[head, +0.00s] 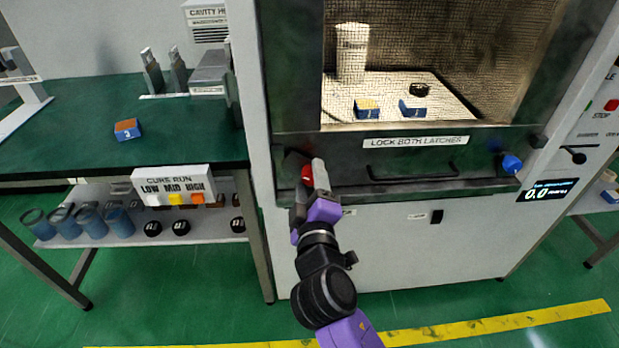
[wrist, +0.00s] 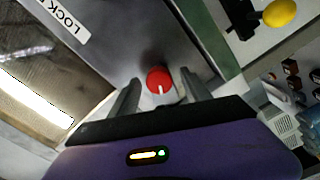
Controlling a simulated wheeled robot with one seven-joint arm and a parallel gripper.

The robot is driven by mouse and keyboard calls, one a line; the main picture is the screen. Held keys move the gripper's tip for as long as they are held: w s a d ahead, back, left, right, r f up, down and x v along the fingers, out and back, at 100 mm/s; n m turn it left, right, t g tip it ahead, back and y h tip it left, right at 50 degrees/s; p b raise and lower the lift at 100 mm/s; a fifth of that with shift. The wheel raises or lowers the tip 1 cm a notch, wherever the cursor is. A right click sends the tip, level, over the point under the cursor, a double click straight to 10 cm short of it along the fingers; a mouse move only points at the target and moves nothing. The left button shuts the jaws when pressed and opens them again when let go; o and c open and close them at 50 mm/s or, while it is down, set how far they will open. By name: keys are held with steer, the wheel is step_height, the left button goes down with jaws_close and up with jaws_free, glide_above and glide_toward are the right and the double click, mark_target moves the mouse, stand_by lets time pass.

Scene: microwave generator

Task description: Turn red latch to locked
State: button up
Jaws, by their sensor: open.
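The red latch (head: 307,174) is a round red knob at the lower left of the microwave generator's door. In the wrist view the red latch (wrist: 158,80) shows a pale pointer line on its face. My gripper (head: 309,178) is at the red latch in the head view and partly covers it. In the wrist view my gripper (wrist: 160,90) is open, with one finger on each side of the knob. I cannot tell whether the fingers touch it. A blue latch (head: 511,163) sits at the lower right of the door.
The door (head: 490,185) has a "LOCK BOTH LATCHES" label (head: 416,141) and a dark handle (head: 410,169). Behind its mesh are a white cylinder and small blocks. A green-topped bench (head: 60,120) stands at left, with a LOW MID HIGH box (head: 174,184) near the door.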

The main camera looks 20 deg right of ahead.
steer(key=v, duration=0.6)
steer(key=shift+s, duration=0.35)
steer(key=shift+a, duration=0.1)
steer(key=s+a+m+t+y+p, duration=0.1)
steer(key=s+a+y+p, duration=0.3)
steer(key=s+y, duration=0.5)
steer(key=s+d+r+m+g+h+p, duration=0.1)
steer(key=s+d+m+p, duration=0.2)
steer(key=s, duration=1)
steer(key=s+d+r+m+g+h+p, duration=0.2)
steer(key=s+d+m+p, duration=0.1)
steer(key=s, duration=1.1)
steer(key=shift+d+r+m, duration=0.25)
steer(key=shift+d+m, duration=0.1)
steer(key=shift+m, duration=0.55)
